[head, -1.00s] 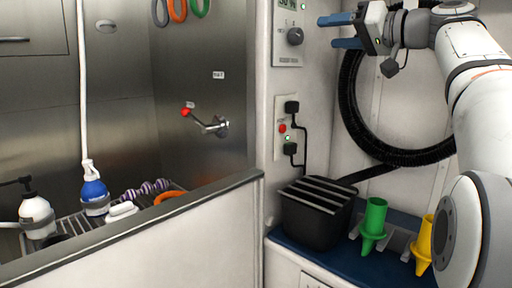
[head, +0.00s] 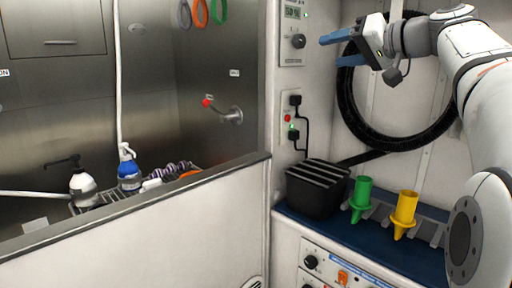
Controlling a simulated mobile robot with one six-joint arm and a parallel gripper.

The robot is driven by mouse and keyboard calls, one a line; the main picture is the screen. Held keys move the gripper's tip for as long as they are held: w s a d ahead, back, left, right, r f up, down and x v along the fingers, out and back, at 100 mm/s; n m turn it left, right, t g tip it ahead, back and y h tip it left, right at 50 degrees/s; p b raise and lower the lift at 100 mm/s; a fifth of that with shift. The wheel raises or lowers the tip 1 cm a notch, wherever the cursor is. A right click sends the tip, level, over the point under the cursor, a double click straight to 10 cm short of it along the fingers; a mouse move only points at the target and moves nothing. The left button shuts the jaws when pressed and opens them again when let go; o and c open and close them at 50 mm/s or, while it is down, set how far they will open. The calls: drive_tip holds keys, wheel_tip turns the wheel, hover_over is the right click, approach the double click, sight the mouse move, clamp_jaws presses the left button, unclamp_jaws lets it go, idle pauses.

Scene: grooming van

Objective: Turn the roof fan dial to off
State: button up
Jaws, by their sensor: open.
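A dark round dial (head: 298,41) sits on a white wall panel below a small display that seems to read 50 %. Two more dark dials, an upper one (head: 311,262) and a lower one partly cut off by the bottom edge, are on a white control panel (head: 340,262) under the blue counter. The labels are too small to read, so I cannot tell which is the roof fan dial. My gripper (head: 330,51) is open and empty, its blue fingers pointing left, just right of the wall dial in the picture. The distance between them is unclear.
A black slatted box (head: 317,190), a green holder (head: 361,198) and a yellow holder (head: 404,214) stand on the blue counter (head: 340,231). A black hose (head: 345,112) coils behind my arm. The steel tub with bottles and a red-tipped lever (head: 222,112) is at left.

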drive_tip(key=s+a+f+m+g+h+p, duration=0.1)
drive_tip(key=s+a+f+g+h+p, duration=0.25)
drive_tip(key=s+f+p, duration=0.4)
drive_tip(key=s+a+f+m+g+h+p, duration=0.2)
drive_tip(key=s+f+g+h+p, duration=0.2)
drive_tip(key=s+f+p, duration=0.4)
drive_tip(key=s+d+f+n+g+h+p, duration=0.1)
drive_tip(key=s+d+f+g+h+p, duration=0.1)
drive_tip(key=s+f+p, duration=0.5)
drive_tip(key=s+f+h, duration=0.1)
drive_tip(key=s, duration=0.3)
drive_tip(key=shift+s+d+n, duration=0.15)
drive_tip(key=shift+d+n, duration=0.1)
drive_tip(key=shift+n, duration=0.05)
drive_tip(key=shift+c, duration=0.2)
